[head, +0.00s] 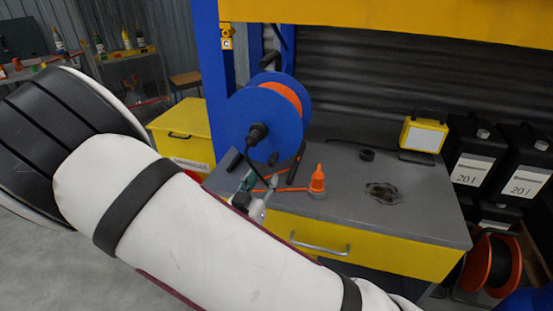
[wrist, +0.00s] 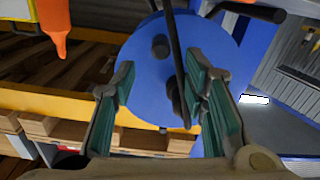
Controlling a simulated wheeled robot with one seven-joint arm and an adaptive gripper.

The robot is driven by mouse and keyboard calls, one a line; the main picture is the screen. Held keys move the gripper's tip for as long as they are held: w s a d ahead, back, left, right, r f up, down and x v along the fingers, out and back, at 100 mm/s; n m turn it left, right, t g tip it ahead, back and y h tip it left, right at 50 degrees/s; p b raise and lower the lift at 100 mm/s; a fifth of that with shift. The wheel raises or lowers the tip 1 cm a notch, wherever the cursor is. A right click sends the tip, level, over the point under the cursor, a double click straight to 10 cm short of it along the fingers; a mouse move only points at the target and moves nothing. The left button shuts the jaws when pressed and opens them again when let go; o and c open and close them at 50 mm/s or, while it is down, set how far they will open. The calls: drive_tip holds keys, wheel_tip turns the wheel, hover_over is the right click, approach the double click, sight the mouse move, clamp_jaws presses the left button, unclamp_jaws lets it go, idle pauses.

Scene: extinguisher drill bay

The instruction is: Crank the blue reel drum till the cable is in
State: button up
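The blue reel drum (head: 240,119) stands on the grey workbench, with orange cable (head: 286,97) wound between its flanges. In the wrist view the drum's blue face (wrist: 142,65) fills the middle. A dark knob (head: 274,158) sticks out low on that face, below the dark hub (head: 257,134). My gripper (head: 259,184) is just below and in front of the drum. In the wrist view its green-padded fingers (wrist: 160,80) are apart, in front of the face. A thin dark bar or cable (wrist: 174,50) crosses between them. I cannot tell whether a finger touches the knob.
An orange nozzle bottle (head: 317,181) stands on the workbench (head: 350,208) right of my gripper. A dark ring (head: 367,154), a stain and a yellow lamp (head: 424,135) are further right. Black canisters (head: 474,155) stand at the far right. A blue post (head: 208,60) rises behind the drum.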

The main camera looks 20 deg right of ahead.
sight(270, 164)
drive_tip(key=x, duration=0.9)
drive_tip(key=shift+w+d+b, duration=0.15)
drive_tip(key=shift+w+b, duration=0.15)
drive_tip(key=shift+b, duration=0.05)
clamp_jaws()
